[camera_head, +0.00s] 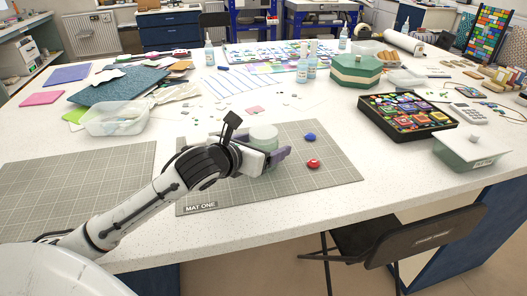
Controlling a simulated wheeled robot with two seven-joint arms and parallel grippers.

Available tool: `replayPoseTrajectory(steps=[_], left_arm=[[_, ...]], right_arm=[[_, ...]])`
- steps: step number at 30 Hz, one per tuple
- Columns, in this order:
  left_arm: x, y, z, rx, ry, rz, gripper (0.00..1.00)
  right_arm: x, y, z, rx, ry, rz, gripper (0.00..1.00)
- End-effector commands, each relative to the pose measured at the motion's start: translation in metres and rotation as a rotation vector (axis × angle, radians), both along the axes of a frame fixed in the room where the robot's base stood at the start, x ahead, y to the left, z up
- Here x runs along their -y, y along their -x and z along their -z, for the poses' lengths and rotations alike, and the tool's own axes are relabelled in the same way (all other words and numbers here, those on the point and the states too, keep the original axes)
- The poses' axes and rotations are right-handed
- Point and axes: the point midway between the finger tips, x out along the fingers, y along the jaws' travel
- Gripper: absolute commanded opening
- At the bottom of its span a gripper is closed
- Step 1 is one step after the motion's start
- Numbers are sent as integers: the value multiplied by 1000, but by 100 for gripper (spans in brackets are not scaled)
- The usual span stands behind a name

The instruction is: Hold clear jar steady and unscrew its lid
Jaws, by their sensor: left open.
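The clear jar with its pale green lid (264,132) stands on the grey gridded mat labelled MAT ONE (325,178). My left gripper (270,156) reaches in from the left and is at the near side of the jar. Its jaws are open, with a purple-grey finger showing to the right of the jar. The hand hides the lower front of the jar, so I cannot tell whether the fingers touch it. My right gripper is not in view.
A blue piece (310,137) and a red piece (313,163) lie on the mat right of the jar. A clear tub (115,118) stands left, a black tray (408,135) of colourful pieces right. A second mat (75,185) lies bare at front left.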

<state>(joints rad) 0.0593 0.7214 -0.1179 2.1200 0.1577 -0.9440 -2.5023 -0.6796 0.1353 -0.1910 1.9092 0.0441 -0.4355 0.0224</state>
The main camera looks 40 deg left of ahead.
Motion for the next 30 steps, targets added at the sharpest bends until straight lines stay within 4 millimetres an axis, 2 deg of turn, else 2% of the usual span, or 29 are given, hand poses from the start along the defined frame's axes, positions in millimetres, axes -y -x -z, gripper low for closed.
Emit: replayPoseTrajectory(steps=[4, 12, 13, 19, 22, 30], left_arm=[[0, 0, 0, 0, 0, 0, 75], [0, 0, 0, 0, 0, 0, 29], [0, 0, -1, 3, 0, 1, 27], [0, 0, -2, 4, -1, 0, 27], [0, 0, -11, 7, -3, 2, 27], [-1, -1, -64, 11, -6, 1, 27]], right_arm=[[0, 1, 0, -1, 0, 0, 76], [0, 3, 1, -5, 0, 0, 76], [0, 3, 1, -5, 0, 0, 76], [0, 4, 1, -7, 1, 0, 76], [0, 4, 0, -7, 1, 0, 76], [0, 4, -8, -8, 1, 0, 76]])
